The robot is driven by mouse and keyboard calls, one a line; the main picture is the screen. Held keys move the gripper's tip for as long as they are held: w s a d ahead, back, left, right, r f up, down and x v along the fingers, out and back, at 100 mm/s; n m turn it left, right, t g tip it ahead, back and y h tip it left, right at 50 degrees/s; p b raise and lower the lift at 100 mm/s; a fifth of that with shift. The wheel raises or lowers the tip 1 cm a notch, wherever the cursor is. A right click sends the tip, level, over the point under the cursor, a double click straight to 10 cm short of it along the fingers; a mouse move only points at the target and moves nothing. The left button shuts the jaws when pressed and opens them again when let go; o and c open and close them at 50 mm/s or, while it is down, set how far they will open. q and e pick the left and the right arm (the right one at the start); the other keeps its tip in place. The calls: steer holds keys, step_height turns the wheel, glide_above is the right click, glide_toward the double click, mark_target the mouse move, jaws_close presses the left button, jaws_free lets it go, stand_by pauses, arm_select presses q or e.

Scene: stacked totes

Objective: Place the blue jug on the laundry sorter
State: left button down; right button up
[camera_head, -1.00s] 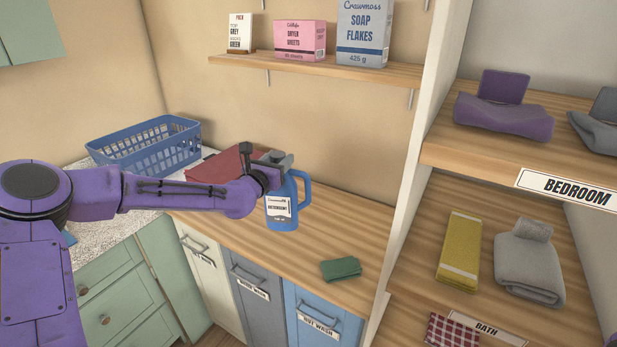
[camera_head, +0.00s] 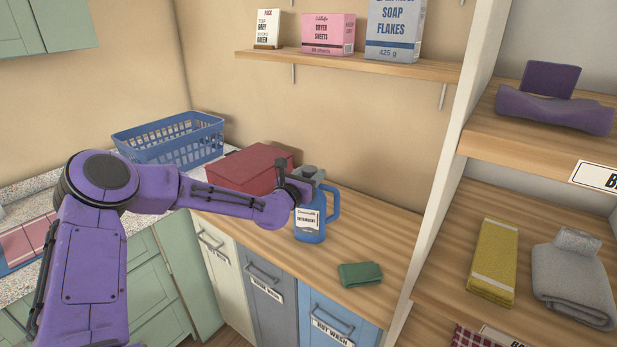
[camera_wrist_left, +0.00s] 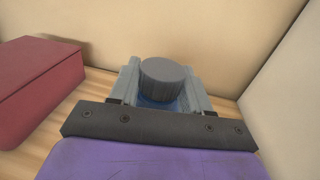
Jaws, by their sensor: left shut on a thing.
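The blue jug (camera_head: 311,228) has a grey cap and a white label, and it is upright at the wooden top of the laundry sorter (camera_head: 262,243). My left gripper (camera_head: 304,184) is shut on the jug near its cap. In the left wrist view, the jug's grey cap (camera_wrist_left: 165,78) shows between the fingers. The jug's base appears to be at or just above the sorter top; I cannot tell whether it touches. The sorter has cream, grey and blue bins below. My right gripper is out of view.
A dark red box (camera_head: 247,168) stands left of the jug on the sorter top. A folded green cloth (camera_head: 360,274) lies to the right. A blue basket (camera_head: 170,140) stands on the counter. A wall shelf (camera_head: 350,66) hangs above, and a white panel (camera_head: 450,170) borders the right side.

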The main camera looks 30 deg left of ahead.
arm_select(q)
steer(key=shift+w+d, duration=0.1)
steer(key=shift+d, duration=0.1)
steer(key=c, duration=0.5)
jaws_free()
steer(key=shift+a+f, duration=0.1)
steer(key=shift+a, duration=0.1)
steer(key=shift+s, duration=0.2)
